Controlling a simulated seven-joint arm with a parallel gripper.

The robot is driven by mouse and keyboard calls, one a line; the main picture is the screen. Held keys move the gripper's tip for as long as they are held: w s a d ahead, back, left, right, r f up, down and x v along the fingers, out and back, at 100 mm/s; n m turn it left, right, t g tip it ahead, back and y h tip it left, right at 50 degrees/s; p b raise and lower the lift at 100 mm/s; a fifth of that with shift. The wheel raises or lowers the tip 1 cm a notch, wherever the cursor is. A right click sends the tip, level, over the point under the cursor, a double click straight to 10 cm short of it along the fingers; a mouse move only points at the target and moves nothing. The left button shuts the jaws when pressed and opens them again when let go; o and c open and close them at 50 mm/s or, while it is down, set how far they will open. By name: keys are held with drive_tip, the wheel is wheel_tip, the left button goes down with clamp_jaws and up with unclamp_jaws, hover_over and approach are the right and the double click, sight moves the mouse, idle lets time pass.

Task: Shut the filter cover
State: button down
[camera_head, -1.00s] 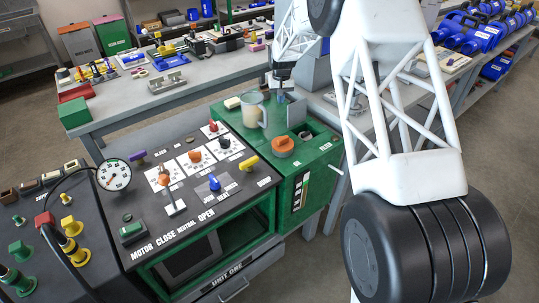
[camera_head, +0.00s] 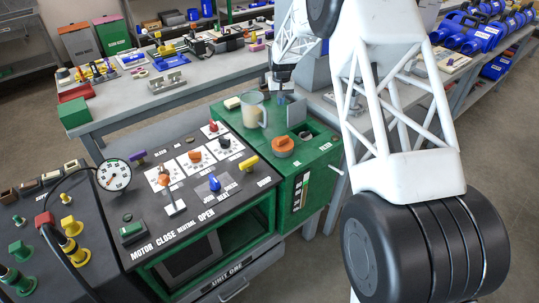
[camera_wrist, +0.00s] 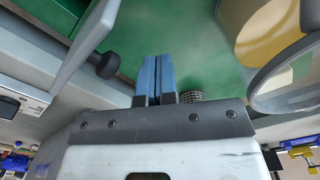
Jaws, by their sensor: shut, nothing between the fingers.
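The filter cover seems to be the grey plate (camera_head: 296,113) standing upright on the green cabinet top in the head view, beside a dark round opening (camera_head: 306,134). A grey plate edge, likely the same cover, shows at the upper left of the wrist view (camera_wrist: 88,42), with a black knob (camera_wrist: 101,65) beside it. My gripper (camera_head: 281,98) is behind the plate, between it and the clear jug. In the wrist view its blue fingers (camera_wrist: 154,75) are together and empty, over the green top, apart from the plate. A small mesh piece (camera_wrist: 191,96) shows beside the fingers.
A clear jug with tan contents (camera_head: 254,112) stands close to my gripper; it is at the right of the wrist view (camera_wrist: 285,75). A control panel (camera_head: 150,215) with several levers lies to the left.

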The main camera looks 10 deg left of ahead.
drive_tip(key=shift+f, duration=0.5)
drive_tip(key=shift+s+d, duration=0.1)
idle(0.3)
drive_tip(key=shift+s+d+r, duration=0.15)
drive_tip(key=shift+s+d, duration=1.05)
drive_tip(key=shift+s+d+r, duration=0.15)
drive_tip(key=shift+s+d, duration=1)
wheel_tip(320, 180, up, 6)
idle(0.7)
drive_tip(key=shift+r, duration=0.1)
idle(0.4)
